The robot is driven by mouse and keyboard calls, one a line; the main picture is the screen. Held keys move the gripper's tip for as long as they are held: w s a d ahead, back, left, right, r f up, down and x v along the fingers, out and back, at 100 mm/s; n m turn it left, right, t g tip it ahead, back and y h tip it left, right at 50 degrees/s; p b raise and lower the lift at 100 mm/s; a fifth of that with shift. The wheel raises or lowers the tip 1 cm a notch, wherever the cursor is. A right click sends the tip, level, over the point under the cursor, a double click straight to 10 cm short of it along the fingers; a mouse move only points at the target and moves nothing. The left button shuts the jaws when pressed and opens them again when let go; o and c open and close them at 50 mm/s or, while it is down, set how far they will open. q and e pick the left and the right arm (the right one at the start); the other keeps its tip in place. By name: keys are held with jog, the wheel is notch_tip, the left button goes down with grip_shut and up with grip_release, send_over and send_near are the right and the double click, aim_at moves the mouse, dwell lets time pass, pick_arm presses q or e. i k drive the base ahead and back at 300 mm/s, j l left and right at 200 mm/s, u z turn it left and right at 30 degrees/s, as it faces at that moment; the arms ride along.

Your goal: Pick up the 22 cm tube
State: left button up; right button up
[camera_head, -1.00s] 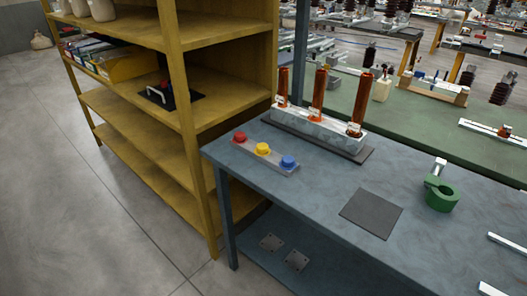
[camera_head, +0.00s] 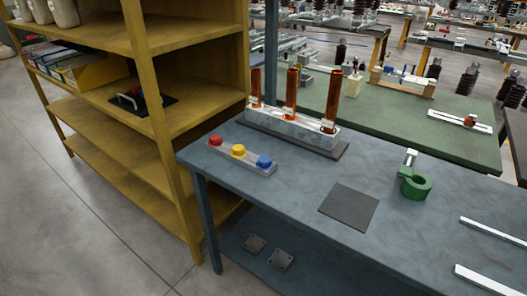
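Three upright orange-brown tubes stand in a row on a pale, metallic-looking base (camera_head: 290,131) at the back left of the blue-grey table: a left tube (camera_head: 256,87), a middle tube (camera_head: 291,92) and a right tube (camera_head: 334,100). The right tube looks longest in the picture, but it is also nearest. No readable length mark shows, so I cannot tell which is the 22 cm one. Neither of my grippers is in view, and nothing touches the tubes.
The blue-grey table (camera_head: 300,185) carries a red, yellow and blue button strip (camera_head: 240,155), a dark mat (camera_head: 349,207), a green clamp-like part (camera_head: 414,186) and pale bars (camera_head: 490,234). A yellow shelf (camera_head: 190,120) stands left. A green table (camera_head: 400,115) lies behind.

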aim_at(255, 98)
jog(key=i+j+z, duration=0.15)
jog(key=z, duration=0.25)
jog(key=i+j+z, duration=0.1)
jog(key=j+z, duration=0.25)
jog(key=i+j+z, duration=0.1)
jog(key=z, duration=0.3)
jog(key=j, duration=0.1)
